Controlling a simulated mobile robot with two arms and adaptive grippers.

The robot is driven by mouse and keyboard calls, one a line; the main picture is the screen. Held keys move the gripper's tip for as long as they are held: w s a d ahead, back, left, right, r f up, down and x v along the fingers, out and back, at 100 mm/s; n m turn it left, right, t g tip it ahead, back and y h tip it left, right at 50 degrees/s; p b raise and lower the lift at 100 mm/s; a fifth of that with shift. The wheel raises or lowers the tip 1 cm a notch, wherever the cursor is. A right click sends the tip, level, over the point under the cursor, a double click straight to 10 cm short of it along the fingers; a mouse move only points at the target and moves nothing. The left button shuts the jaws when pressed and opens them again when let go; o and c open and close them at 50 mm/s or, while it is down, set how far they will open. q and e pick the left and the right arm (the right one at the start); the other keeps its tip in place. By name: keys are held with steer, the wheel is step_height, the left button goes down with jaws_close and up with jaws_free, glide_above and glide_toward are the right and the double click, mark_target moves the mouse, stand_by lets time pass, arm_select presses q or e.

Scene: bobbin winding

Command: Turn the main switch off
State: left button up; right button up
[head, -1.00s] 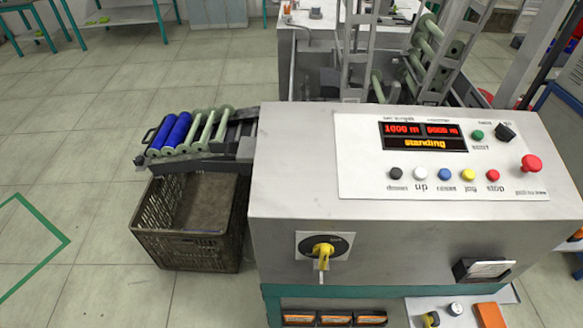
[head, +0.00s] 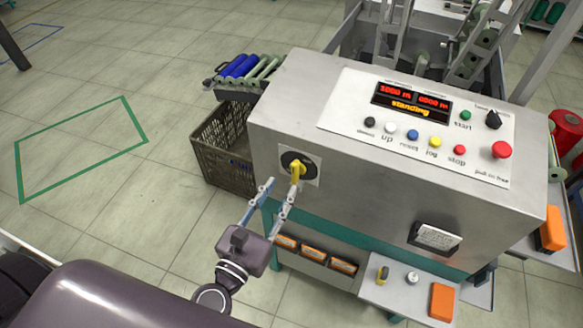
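The main switch (head: 297,170) is a yellow handle on a black round plate with a pale square backing, on the front of the grey machine cabinet (head: 350,190). Its handle points down and slightly left. My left gripper (head: 280,186) is in front of the cabinet, just below the switch. Its two fingers are spread apart, with the right fingertip close to the handle's lower end. I cannot tell whether it touches the handle. My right gripper is not in view.
The control panel (head: 480,165) has a lit display reading "standing", coloured buttons and a red stop knob (head: 502,150). A dark crate (head: 222,150) stands left of the cabinet, below blue and green bobbins (head: 240,66). A shelf (head: 400,295) juts out at lower right. The floor at left is clear.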

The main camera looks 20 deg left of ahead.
mark_target(293, 169)
arm_select(q)
steer(key=w, duration=0.2)
steer(key=w+p, duration=0.1)
steer(key=w, duration=0.1)
steer(key=w+d+p, duration=0.1)
steer(key=w, duration=0.1)
steer(key=shift+r, duration=0.1)
steer(key=shift+w, duration=0.5)
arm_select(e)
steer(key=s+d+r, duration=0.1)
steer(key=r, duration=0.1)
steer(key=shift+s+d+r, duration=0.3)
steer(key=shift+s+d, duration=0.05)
arm_select(q)
steer(key=shift+d, duration=0.1)
steer(key=c, duration=0.8)
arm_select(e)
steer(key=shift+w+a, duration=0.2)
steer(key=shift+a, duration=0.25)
